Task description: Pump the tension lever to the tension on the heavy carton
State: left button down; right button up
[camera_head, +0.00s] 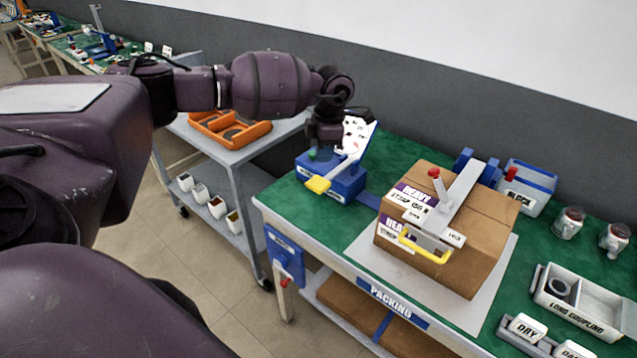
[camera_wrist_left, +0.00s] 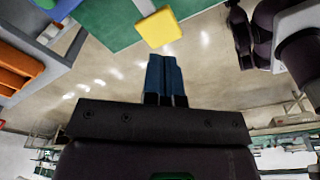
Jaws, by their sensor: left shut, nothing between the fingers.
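The heavy carton (camera_head: 482,255), brown with "HEAVY" labels, sits on a light board on the green bench. A grey metal device with a red knob and a yellow handle (camera_head: 424,250) lies across its top. To its left is a blue tensioner (camera_head: 343,190) with a white marked panel (camera_head: 355,137) and a grey lever ending in a yellow grip (camera_head: 318,184). My left gripper (camera_head: 323,152) is shut and empty, above and behind this grip. In the left wrist view its blue fingers (camera_wrist_left: 166,65) point toward the yellow grip (camera_wrist_left: 158,28), apparently apart from it. My right gripper is not in view.
A grey cart (camera_head: 240,155) with an orange tray (camera_head: 229,129) stands left of the bench. Behind the carton is a blue-grey bin (camera_head: 530,188); jars (camera_head: 569,222) and a "LONG COUPLING" tray (camera_head: 583,305) are at the right. Some bare green bench lies between tensioner and carton.

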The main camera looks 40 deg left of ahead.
aim_at(320, 182)
pick_arm(q)
jog(key=f+b, duration=0.1)
jog(key=f, duration=0.1)
jog(key=f+b, duration=0.1)
jog(key=f, duration=0.2)
jog(key=shift+s+a, duration=0.15)
jog(key=shift+s, duration=0.05)
jog(key=shift+f, duration=0.35)
jog(key=shift+a+f, duration=0.1)
jog(key=shift+f, duration=0.15)
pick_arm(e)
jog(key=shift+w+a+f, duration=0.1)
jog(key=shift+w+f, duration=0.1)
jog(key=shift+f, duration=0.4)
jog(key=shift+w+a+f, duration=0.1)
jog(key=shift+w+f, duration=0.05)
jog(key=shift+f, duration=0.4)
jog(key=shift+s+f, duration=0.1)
